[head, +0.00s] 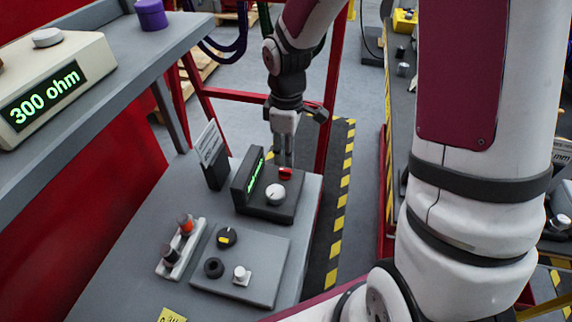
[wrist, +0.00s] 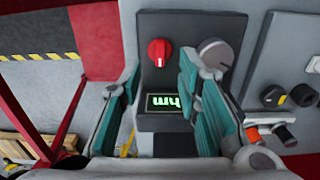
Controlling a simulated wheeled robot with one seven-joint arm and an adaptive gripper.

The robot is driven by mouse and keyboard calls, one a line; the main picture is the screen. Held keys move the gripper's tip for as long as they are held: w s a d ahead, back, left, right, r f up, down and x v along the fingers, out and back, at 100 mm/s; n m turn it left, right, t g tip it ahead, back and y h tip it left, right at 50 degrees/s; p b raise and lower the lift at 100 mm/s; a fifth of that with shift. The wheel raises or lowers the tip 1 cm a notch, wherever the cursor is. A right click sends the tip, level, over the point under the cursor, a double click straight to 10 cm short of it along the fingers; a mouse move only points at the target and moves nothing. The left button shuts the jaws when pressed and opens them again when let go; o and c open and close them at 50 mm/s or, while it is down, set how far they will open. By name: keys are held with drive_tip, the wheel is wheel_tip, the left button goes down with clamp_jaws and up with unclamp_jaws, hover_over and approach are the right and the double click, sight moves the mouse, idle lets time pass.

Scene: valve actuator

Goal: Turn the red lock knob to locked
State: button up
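The red lock knob (head: 286,173) sits on a dark device box (head: 262,208) on the grey bench. In the wrist view the red knob (wrist: 160,50) is round with a short white mark on its lower side. My gripper (head: 284,160) points down just above the knob in the head view. In the wrist view my gripper (wrist: 160,72) is open, its two teal-padded fingers apart. The knob lies just beyond and between the fingertips, with no contact visible. Its lock labels cannot be read.
A larger grey-white knob (head: 276,193) stands close beside the red one, near the right finger in the wrist view. The box has a green display (head: 255,175). A panel of knobs (head: 240,262) and a terminal block (head: 181,246) lie nearer. A shelf (head: 150,52) rises at left.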

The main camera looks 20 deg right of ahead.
sight(287, 170)
wheel_tip(287, 170, down, 6)
drive_tip(key=shift+r, duration=0.1)
idle(0.4)
clamp_jaws()
